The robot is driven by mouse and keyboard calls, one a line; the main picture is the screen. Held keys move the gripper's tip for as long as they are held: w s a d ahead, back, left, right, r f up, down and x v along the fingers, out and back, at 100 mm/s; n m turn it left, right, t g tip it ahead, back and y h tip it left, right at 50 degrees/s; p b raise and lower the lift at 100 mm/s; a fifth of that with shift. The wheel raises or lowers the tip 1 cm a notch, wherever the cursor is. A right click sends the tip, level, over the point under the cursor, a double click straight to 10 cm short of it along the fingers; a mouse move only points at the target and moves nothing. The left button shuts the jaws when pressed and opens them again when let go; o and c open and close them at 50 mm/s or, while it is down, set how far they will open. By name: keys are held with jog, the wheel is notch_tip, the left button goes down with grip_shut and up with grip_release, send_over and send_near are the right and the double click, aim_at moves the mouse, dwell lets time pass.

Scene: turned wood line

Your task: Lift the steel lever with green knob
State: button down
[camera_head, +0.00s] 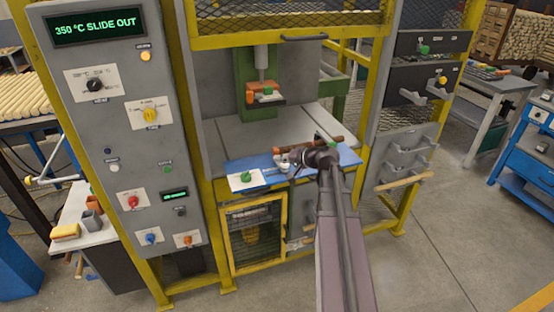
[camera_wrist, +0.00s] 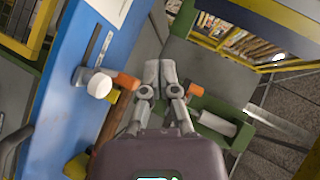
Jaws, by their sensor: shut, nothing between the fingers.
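A green knob (camera_head: 423,49) shows on the upper dark panel at the right of the machine. Its steel lever is too small to make out clearly. Another green knob (camera_head: 245,176) sits on a white plate on the blue shelf. No green knob is clear in the wrist view.
The blue shelf (camera_wrist: 60,100) carries a white-capped part (camera_wrist: 99,85) and an orange piece (camera_wrist: 126,81) close left of my fingers. A yellow knob (camera_head: 441,80) is on the lower dark panel. Yellow posts frame the press opening. Open floor lies at the right.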

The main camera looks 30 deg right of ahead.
jog(key=shift+s+a+f, duration=0.1)
jog(key=shift+a, duration=0.4)
jog(key=shift+d, duration=0.1)
jog(key=d+m+h, duration=0.1)
jog(key=d+m, duration=0.3)
jog(key=s+d+m+h, duration=0.1)
jog(key=d+m+h, duration=0.1)
jog(key=d+m, duration=0.2)
jog(key=d+f+m+h, duration=0.1)
jog(key=d+m, duration=0.3)
jog(key=m, duration=0.2)
jog(key=shift+s+d+f, duration=0.1)
jog(key=shift+s+d, duration=0.25)
jog(key=shift+d, duration=0.05)
jog(key=s+d+m+h, duration=0.2)
jog(key=d+m, duration=0.4)
jog(key=m, duration=0.1)
jog(key=s+d+m+h, duration=0.2)
jog(key=d+m+h, duration=0.1)
jog(key=d+m, duration=0.4)
jog(key=shift+s+f+m+p, duration=0.15)
jog(key=shift+s+m+p, duration=0.15)
jog(key=shift+m, duration=0.3)
jog(key=shift+w, duration=0.1)
